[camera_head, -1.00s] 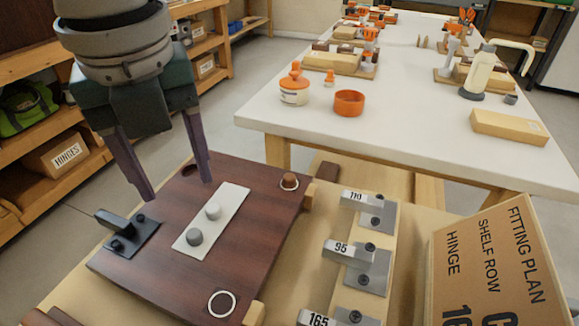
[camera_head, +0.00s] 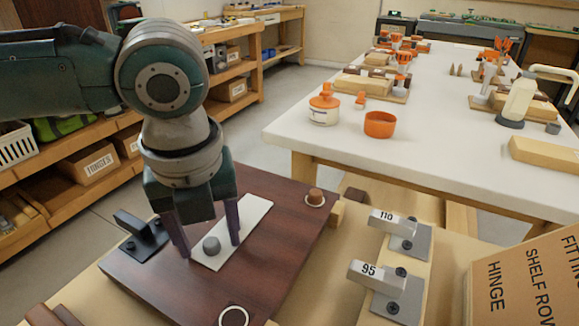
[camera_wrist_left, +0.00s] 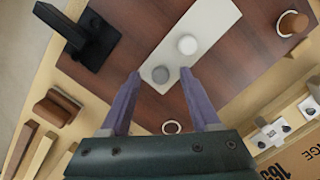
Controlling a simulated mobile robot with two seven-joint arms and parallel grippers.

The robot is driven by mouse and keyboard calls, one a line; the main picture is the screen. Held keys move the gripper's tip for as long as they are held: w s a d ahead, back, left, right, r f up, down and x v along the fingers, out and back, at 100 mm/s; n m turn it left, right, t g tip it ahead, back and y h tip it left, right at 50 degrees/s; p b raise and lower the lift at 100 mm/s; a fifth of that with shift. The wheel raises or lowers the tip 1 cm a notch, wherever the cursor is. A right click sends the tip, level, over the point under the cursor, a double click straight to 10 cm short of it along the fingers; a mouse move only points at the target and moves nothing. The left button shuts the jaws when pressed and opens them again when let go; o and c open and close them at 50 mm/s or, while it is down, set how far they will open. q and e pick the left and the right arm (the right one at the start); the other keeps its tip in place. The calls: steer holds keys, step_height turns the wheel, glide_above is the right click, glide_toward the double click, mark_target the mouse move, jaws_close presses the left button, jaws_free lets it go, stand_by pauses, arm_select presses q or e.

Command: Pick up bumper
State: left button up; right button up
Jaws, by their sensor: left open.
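A dark grey round bumper (camera_head: 211,246) stands on a white strip (camera_head: 255,214) on the dark brown panel. A lighter round bumper (camera_wrist_left: 187,44) stands on the same strip in the left wrist view; my gripper hides it in the head view. My left gripper (camera_head: 211,250) is open and points down over the strip. Its fingers appear on either side of the dark grey bumper, which also shows between the fingertips in the left wrist view (camera_wrist_left: 160,74); contact is not visible. A brown cylinder (camera_head: 315,195) sits in a white ring at the panel's far corner. My right gripper is not in view.
A black bracket (camera_head: 139,230) stands on the panel's left side. Grey hinge pieces marked 110 (camera_head: 398,225) and 95 (camera_head: 381,278) are on the right. A cardboard box (camera_head: 525,280) fills the right front. An empty white ring (camera_head: 233,317) marks the panel's near edge.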

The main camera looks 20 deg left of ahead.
arm_select(q)
jaws_close()
stand_by(0.4)
steer(key=shift+r, duration=0.1)
